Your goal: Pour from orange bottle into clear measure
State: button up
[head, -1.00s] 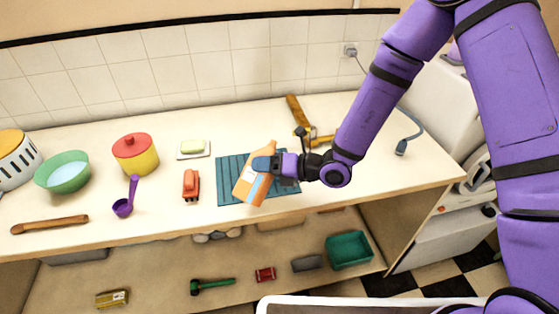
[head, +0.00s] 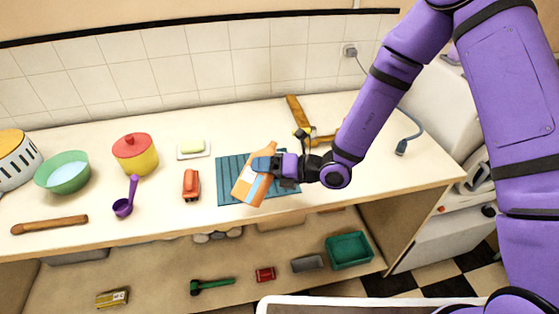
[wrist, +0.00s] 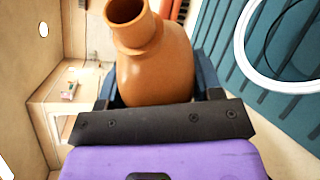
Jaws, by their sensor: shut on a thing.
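The orange bottle (head: 250,187), with a pale blue and white label, is in my gripper (head: 263,165) above the blue-green ribbed mat (head: 232,166). It leans a little, its neck up and to the right. In the wrist view the bottle (wrist: 155,65) sits between my two dark fingers, its open mouth at the top. My gripper is shut on its body. A white-rimmed round thing (wrist: 246,62), probably the clear measure, shows over the mat in the wrist view, apart from the bottle. I cannot make out the measure in the head view, where bottle and gripper cover part of the mat.
Left of the mat are a red stapler-like thing (head: 191,185), soap on a dish (head: 193,148), a purple ladle (head: 125,200), a red-lidded yellow pot (head: 135,154) and a green bowl (head: 62,173). A yellow-handled tool (head: 298,112) lies behind my gripper. The counter's right end is mostly clear.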

jog(key=shift+s+f+m, duration=0.1)
jog(key=shift+f+m, duration=0.25)
jog(key=shift+m, duration=0.15)
dwell(1.3)
jog(key=shift+s+a+f+m+y, duration=0.15)
jog(key=shift+f+m+y, duration=0.45)
jog(key=shift+f, duration=0.45)
dwell(1.5)
jog(key=shift+w+d+r+m+g+y, duration=0.1)
jog(key=shift+w+r+m+g+y, duration=0.1)
jog(key=shift+r+m, duration=0.3)
jog(key=shift+w+d+r+m+g+y, duration=0.1)
jog(key=shift+w+r+m+y, duration=0.15)
jog(key=shift+m, duration=0.35)
dwell(2.6)
